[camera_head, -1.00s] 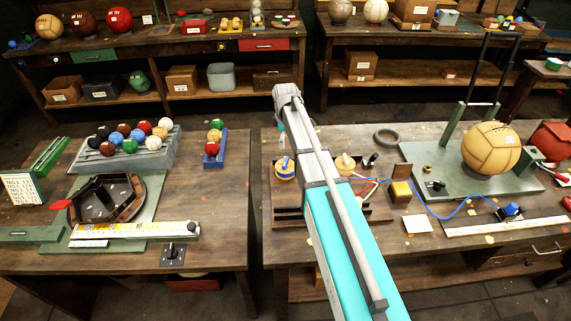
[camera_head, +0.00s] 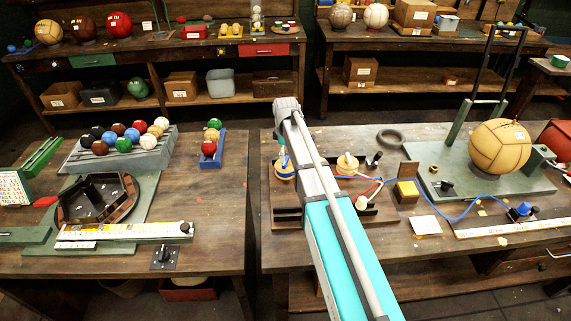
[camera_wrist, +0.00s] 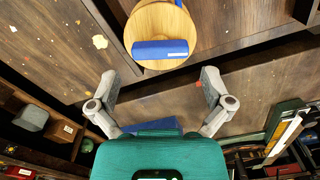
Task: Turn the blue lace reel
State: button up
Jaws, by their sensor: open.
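A round wooden reel (camera_wrist: 163,25) with a blue bar handle (camera_wrist: 160,49) across its top is at the upper middle of the wrist view. My gripper (camera_wrist: 158,76) is open and empty, with its two fingers spread below the reel in that picture and apart from it. In the head view, a yellow-topped reel with blue on it (camera_head: 284,172) stands at the left of a dark wooden rack, partly hidden by my arm. A second reel (camera_head: 347,164) with a wooden top stands right of my arm.
A blue lace (camera_head: 455,217) runs right across the bench from the rack. A yellow block (camera_head: 407,190) and a white card (camera_head: 426,225) lie beside the rack. A tan ball (camera_head: 499,147) sits on a green plate. A red ball (camera_head: 209,148) stands on the left bench.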

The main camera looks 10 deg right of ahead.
aim_at(286, 167)
jog(key=shift+f+b, duration=1.3)
jog(key=shift+f, duration=0.3)
jog(key=c, duration=0.9)
